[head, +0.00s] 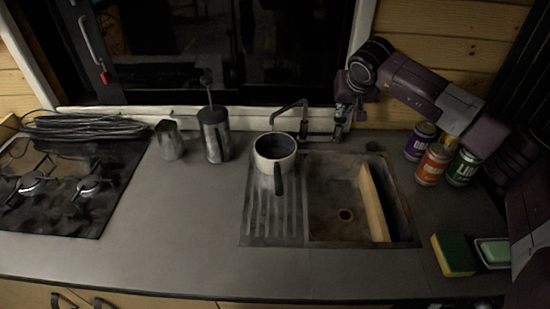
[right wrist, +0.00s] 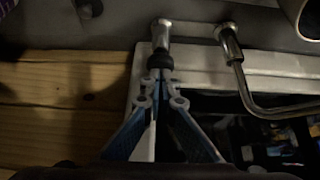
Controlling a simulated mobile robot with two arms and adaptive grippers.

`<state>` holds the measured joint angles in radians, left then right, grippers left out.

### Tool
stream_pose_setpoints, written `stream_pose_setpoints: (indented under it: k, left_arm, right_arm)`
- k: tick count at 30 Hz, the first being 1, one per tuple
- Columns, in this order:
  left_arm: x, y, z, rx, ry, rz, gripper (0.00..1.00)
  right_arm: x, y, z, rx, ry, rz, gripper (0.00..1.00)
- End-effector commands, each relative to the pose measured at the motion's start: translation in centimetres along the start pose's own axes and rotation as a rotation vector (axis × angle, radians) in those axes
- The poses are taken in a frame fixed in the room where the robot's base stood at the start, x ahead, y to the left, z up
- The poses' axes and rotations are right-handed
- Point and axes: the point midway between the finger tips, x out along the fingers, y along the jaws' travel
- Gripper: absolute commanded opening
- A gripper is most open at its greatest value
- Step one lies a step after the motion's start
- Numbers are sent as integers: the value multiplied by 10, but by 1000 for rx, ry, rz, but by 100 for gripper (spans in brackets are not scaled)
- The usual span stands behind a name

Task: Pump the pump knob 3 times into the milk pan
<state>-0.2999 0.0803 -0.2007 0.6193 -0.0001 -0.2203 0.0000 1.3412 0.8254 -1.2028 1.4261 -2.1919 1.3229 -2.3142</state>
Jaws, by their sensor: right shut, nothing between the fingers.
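The milk pan (head: 262,165), pale outside and dark inside, sits upright on the ribbed drainboard left of the basin. Its dark handle points to the front. A metal spout (head: 290,106) bends over toward the pan's back edge; it also shows in the right wrist view (right wrist: 270,113). The pump's second metal post stands to the right of the spout, with a dark pump knob (right wrist: 160,61) on top. My right gripper (head: 343,116) is shut and empty above that post. In the right wrist view its fingertips (right wrist: 160,79) are at the knob; whether they touch is unclear. My left gripper is out of view.
A sink basin (head: 328,205) with a wooden board (head: 373,203) lies right of the pan. Several cans (head: 434,165) and a sponge (head: 453,254) are at the right. A metal press (head: 214,136), a jug (head: 169,140) and a hob (head: 65,200) stand left. The front-left counter is clear.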

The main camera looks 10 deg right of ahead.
Motion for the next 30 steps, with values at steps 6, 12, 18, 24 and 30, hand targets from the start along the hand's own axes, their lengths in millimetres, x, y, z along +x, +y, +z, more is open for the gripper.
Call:
stream_pose_setpoints:
  k: [6, 12, 18, 24, 30]
  left_arm:
    - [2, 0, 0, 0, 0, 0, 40]
    - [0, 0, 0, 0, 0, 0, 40]
    - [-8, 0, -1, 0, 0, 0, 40]
    - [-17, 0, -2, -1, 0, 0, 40]
    - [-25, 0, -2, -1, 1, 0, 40]
  right_arm:
    - [5, 0, 5, -2, -8, 2, 0]
    - [3, 0, 4, -1, -8, 2, 0]
    - [-7, 0, -2, -1, -8, 2, 0]
    - [-17, 0, -10, -1, -7, 2, 0]
    - [-27, 0, -18, -1, -5, 2, 0]
